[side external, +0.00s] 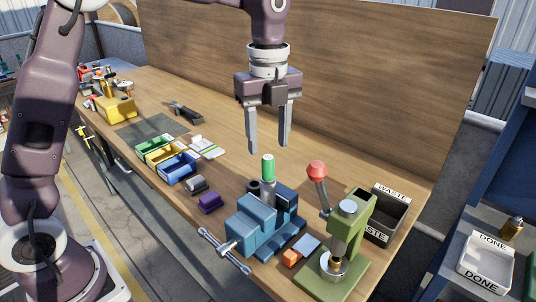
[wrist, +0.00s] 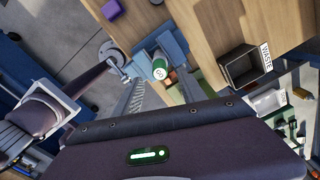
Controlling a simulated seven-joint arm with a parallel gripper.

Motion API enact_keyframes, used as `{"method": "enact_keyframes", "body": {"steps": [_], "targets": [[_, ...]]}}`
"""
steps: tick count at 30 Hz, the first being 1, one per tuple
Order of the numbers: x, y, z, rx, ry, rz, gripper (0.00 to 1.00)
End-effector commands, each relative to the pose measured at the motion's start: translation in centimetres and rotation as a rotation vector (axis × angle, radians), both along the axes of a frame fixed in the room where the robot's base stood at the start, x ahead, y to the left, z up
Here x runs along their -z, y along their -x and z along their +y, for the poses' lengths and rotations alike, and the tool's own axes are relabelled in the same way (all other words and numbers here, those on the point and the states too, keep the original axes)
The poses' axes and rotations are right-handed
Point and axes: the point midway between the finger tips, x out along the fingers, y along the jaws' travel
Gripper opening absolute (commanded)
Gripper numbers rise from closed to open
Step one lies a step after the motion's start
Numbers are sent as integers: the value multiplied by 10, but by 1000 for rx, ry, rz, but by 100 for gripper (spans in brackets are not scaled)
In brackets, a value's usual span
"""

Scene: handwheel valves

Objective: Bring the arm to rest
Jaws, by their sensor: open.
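My gripper (side external: 268,149) hangs open and empty above the wooden workbench (side external: 225,172), fingers pointing down, in the side external view. Below its fingertips stands a green-topped cylinder (side external: 268,168), upright at the blue vise (side external: 252,222), with a visible gap between it and the fingers. In the wrist view the round green top (wrist: 159,69) shows between the two fingers. Whether the vise jaws grip the cylinder is hard to tell.
A green press (side external: 347,245) with a red-knobbed lever (side external: 317,170) stands right of the vise, beside the black WASTE bin (side external: 387,216). Colored bins (side external: 165,158) sit to the left. A tall wooden panel (side external: 330,85) backs the bench. A white DONE tray (side external: 486,264) is at far right.

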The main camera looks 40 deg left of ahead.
Motion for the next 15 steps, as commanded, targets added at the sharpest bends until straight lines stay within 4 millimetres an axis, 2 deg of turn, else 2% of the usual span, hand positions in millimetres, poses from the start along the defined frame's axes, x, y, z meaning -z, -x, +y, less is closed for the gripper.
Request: {"method": "enact_keyframes", "body": {"steps": [3, 8, 10, 11, 13, 15], "targets": [[-10, 0, 0, 0, 0, 0, 48], [-12, 2, 1, -10, 0, -2, 48], [-22, 13, 3, -89, -3, -27, 48], [-29, 22, 5, -158, -3, -47, 48], [-49, 55, 13, -392, 6, -113, 48], [-63, 97, 22, -696, 45, -189, 48]]}}
